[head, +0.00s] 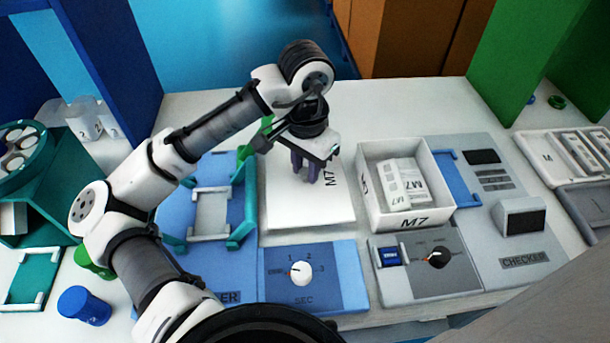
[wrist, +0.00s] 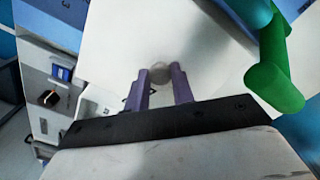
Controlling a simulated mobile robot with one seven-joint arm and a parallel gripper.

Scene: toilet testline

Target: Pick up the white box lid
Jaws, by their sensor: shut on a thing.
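The white box lid (head: 300,208) is a flat white square marked M7, left of the open white M7 box (head: 437,198) in the head view. My gripper (head: 308,178) points down over the lid's upper middle. In the wrist view, the purple fingers of my gripper (wrist: 163,88) are on either side of a small round knob (wrist: 160,70) on the lid (wrist: 125,35), shut on it. The lid looks level; I cannot tell whether it rests on the table or is slightly raised.
The M7 box holds small white M7 cartons (head: 400,182). A blue fixture with teal clamps (head: 240,232) is close left of the lid. A dial panel (head: 330,265) lies in front, and a grey checker (head: 490,215) stands right. The white table (head: 400,108) is clear behind.

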